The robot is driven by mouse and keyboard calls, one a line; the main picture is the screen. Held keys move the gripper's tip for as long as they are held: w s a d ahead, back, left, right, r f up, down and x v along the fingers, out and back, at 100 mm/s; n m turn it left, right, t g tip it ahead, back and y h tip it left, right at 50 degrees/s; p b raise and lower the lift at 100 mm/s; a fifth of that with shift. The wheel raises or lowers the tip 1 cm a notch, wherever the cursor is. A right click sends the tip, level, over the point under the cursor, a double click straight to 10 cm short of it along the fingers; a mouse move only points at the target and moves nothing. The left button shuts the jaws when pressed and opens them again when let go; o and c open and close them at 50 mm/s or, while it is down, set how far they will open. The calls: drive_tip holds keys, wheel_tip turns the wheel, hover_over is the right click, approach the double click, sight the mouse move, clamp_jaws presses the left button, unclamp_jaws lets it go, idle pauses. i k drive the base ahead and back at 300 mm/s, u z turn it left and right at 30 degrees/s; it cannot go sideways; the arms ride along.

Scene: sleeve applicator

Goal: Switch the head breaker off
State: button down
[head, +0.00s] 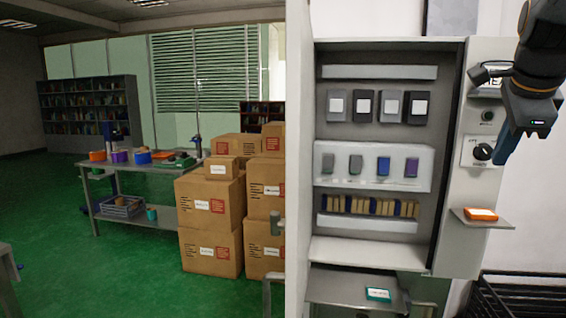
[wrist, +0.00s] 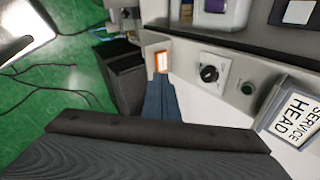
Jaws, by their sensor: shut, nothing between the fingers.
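The breaker is a black rotary knob (head: 482,151) on a pale plate on the cabinet's right side panel. It also shows in the wrist view (wrist: 209,73), where its pointer direction is too small to read surely. A sign reading SERVICE HEAD (wrist: 292,116) is mounted near it, beyond a green round button (wrist: 247,88). My gripper (head: 500,161) has blue fingers, shut and empty, pointing down just right of the knob in the head view. In the wrist view the fingers (wrist: 156,84) are left of the knob, with a visible gap in the picture.
A small shelf (head: 502,223) with an orange-topped item (head: 481,214) juts out below the knob. The open cabinet (head: 320,120) holds rows of modules. A black wire rack (head: 525,300) stands at lower right. Cardboard boxes (head: 205,255) and a workbench (head: 90,170) are left.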

sight(356, 161)
drive_tip(key=u, duration=0.55)
drive_tip(key=k, duration=0.6)
drive_tip(key=u, duration=0.2)
drive_tip(key=i, duration=1.2)
drive_tip(key=z, duration=0.25)
